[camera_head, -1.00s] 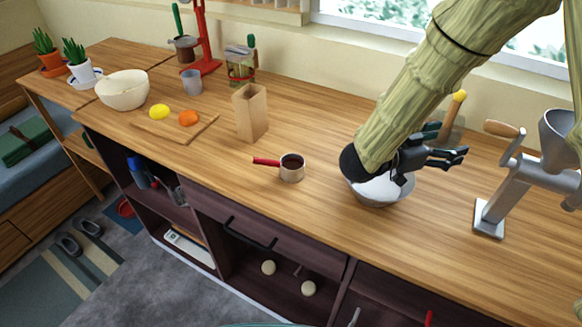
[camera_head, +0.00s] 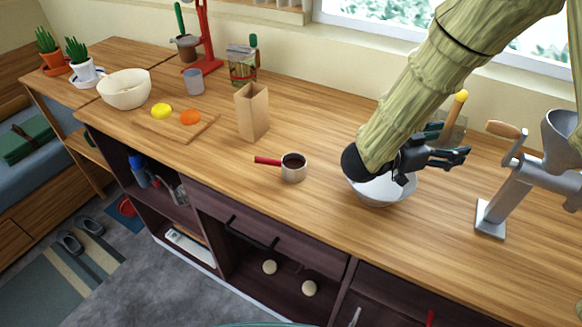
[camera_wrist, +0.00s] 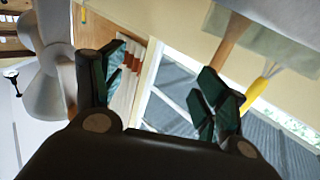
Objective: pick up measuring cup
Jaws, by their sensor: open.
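The measuring cup (camera_head: 293,168) is a small light-coloured cup with a dark inside and a red handle (camera_head: 267,161) pointing left. It stands upright on the wooden counter, left of the white bowl. My gripper (camera_head: 462,157) is above and right of the white bowl, well to the right of the cup, and points right. In the wrist view, its two fingers (camera_wrist: 157,95) are apart with nothing held between them. The cup is not in the wrist view.
The white bowl (camera_head: 378,191) stands below my arm. A silver grinder (camera_head: 510,190) is at the right. A paper bag (camera_head: 252,112) stands behind the cup, and a cutting board (camera_head: 199,133) with yellow and orange fruit is farther left. The counter around the cup is clear.

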